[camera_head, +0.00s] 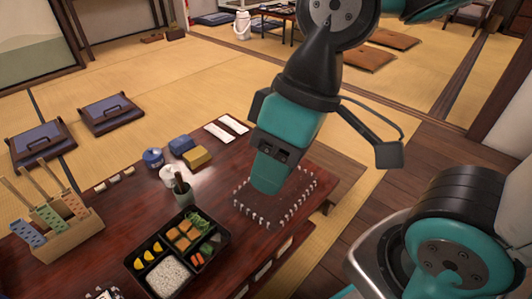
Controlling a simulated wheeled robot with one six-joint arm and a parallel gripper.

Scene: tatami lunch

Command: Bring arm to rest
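My gripper (268,180) hangs at the end of my teal and black arm above the right part of the low brown table (120,240). Its tip points down over a dark, square piece (252,210) edged with small pale pegs or tassels. The fingers are not clear from this side, and I cannot tell whether it touches the piece. No object shows in its grip. My upper arm parts fill the top middle and the lower right.
A black bento box (208,263) holds rice and other food. Near it are a cup with utensils (182,190), a blue jar (153,158), a yellow block (197,157) and white slips (218,133). A wooden rack (75,240) stands left. Floor cushions (108,113) lie beyond on tatami.

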